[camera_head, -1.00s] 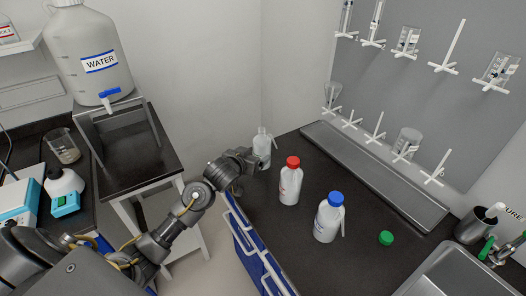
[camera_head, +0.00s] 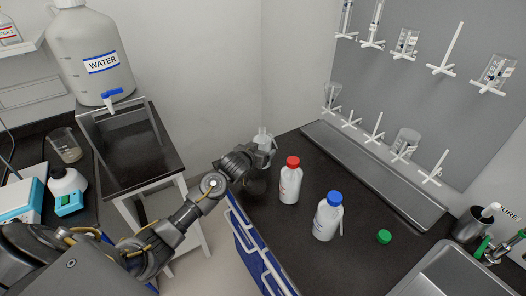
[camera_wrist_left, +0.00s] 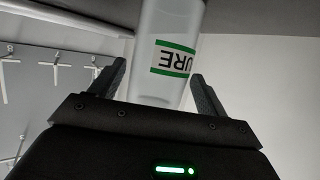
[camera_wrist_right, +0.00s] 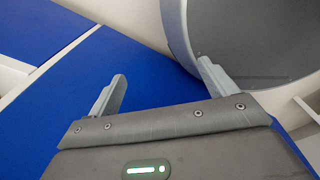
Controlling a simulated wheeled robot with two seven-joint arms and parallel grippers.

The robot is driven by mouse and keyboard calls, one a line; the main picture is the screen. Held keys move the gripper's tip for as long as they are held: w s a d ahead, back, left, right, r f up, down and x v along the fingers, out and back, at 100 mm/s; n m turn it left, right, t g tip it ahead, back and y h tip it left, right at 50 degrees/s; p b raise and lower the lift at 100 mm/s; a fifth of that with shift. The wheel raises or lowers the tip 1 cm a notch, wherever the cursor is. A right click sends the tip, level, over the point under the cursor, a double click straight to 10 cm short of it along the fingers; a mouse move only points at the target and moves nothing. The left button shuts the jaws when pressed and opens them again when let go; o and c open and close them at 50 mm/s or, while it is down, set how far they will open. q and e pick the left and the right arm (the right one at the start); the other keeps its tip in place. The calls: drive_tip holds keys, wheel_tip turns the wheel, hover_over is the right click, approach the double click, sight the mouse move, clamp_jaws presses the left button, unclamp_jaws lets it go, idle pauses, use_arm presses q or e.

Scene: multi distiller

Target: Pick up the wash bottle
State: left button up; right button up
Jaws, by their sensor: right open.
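The uncapped, whitish wash bottle (camera_head: 263,139) stands at the far left corner of the dark counter, mostly hidden by my left gripper (camera_head: 258,165) in the head view. In the left wrist view, the bottle (camera_wrist_left: 160,80) with a green-striped label lies between the two fingers of my left gripper (camera_wrist_left: 158,70). The fingers are open, with a gap on each side. My right gripper (camera_wrist_right: 162,70) is open and empty in the right wrist view, near blue panels and a grey round part; it is out of the head view.
A red-capped bottle (camera_head: 290,182) and a blue-capped bottle (camera_head: 327,218) stand to the right. A loose green cap (camera_head: 384,236) lies near the sink (camera_head: 450,275). A drying rack with pegs (camera_head: 420,100) is on the wall. A water carboy (camera_head: 95,65) stands left.

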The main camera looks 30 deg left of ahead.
use_arm(q)
drive_tip(key=c, duration=0.5)
drive_tip(key=shift+r, duration=0.1)
